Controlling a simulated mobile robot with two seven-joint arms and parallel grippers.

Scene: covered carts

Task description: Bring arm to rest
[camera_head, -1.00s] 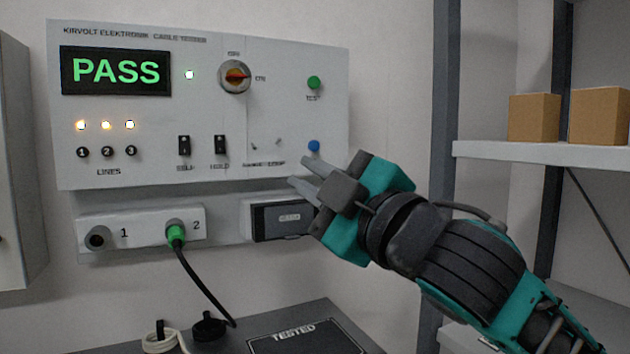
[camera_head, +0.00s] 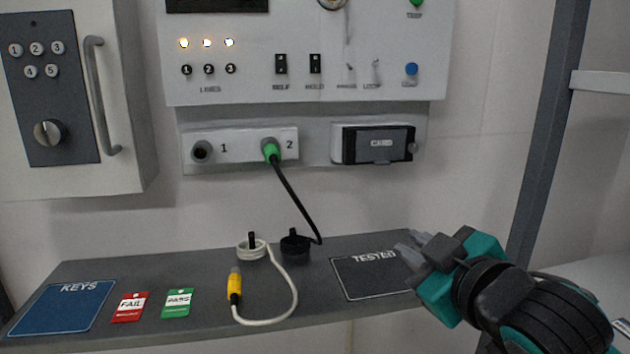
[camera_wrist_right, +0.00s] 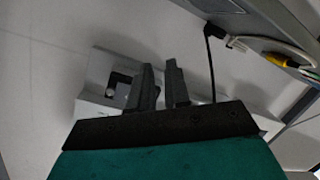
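My right gripper (camera_head: 417,247) is at the lower right in the head view, in front of the right end of the grey shelf (camera_head: 215,262), by the right edge of the TESTED mat (camera_head: 365,284). Its two fingers also show in the right wrist view (camera_wrist_right: 163,85); they are apart with nothing between them. My left gripper is in no view. The cable tester (camera_head: 310,80) hangs on the wall above, with three lit line lamps; its display is mostly cut off at the top. A green plug (camera_head: 271,151) sits in socket 2, its black cable hanging down.
The shelf holds a white cable with a yellow connector (camera_head: 234,285), a red FAIL tag (camera_head: 130,307), a green PASS tag (camera_head: 177,303) and a blue KEYS mat (camera_head: 62,308). A key cabinet (camera_head: 120,165) is at left. A rack post (camera_head: 545,130) stands at right.

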